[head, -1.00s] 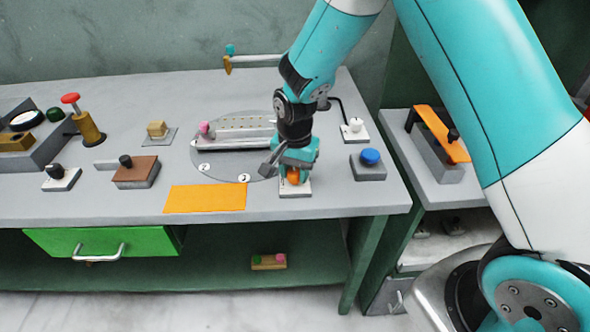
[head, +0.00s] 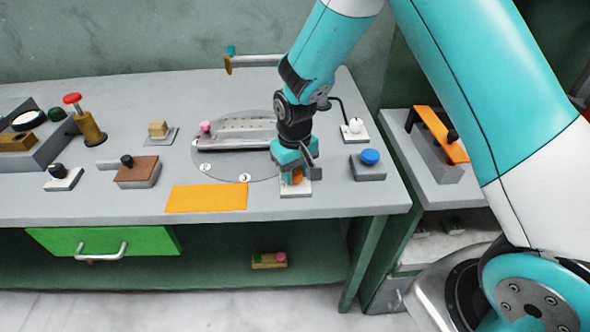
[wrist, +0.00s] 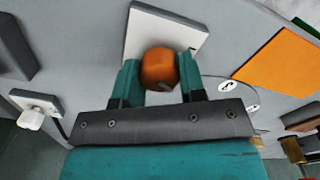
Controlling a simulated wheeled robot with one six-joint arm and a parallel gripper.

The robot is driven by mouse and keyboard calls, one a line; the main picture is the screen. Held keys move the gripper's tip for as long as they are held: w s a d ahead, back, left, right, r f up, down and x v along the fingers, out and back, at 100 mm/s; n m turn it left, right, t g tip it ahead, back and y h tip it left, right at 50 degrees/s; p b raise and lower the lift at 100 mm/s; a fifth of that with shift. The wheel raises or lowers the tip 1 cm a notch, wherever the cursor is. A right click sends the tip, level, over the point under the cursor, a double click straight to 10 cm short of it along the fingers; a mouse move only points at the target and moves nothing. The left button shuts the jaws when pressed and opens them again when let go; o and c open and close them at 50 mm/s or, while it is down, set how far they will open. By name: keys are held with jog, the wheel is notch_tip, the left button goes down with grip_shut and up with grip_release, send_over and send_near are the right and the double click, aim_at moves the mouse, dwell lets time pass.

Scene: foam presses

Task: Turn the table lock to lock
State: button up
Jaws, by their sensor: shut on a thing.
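The table lock is an orange knob (wrist: 159,68) on a white square plate (wrist: 185,28), near the front edge of the table to the right of the orange mat. In the head view only a little of the knob (head: 298,177) shows between the teal fingers, and its plate (head: 296,191) shows below. My gripper (wrist: 160,80) points down over the plate and is shut on the orange knob, one finger on each side. The grey round turntable (head: 222,172) lies behind and to the left, with number marks on its rim and a metal fixture on it.
An orange mat (head: 206,198) lies left of the lock. A blue button (head: 370,157) on a grey box and a white knob (head: 355,125) on a plate stand to the right. A brown block with a black knob (head: 136,171) sits further left.

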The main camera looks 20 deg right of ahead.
aim_at(295, 170)
jog(key=n, duration=0.5)
jog(key=shift+n, duration=0.3)
dwell(0.4)
jog(key=o, duration=0.9)
notch_tip(295, 170, up, 18)
jog(key=shift+f+b, duration=0.25)
jog(key=shift+b, duration=0.3)
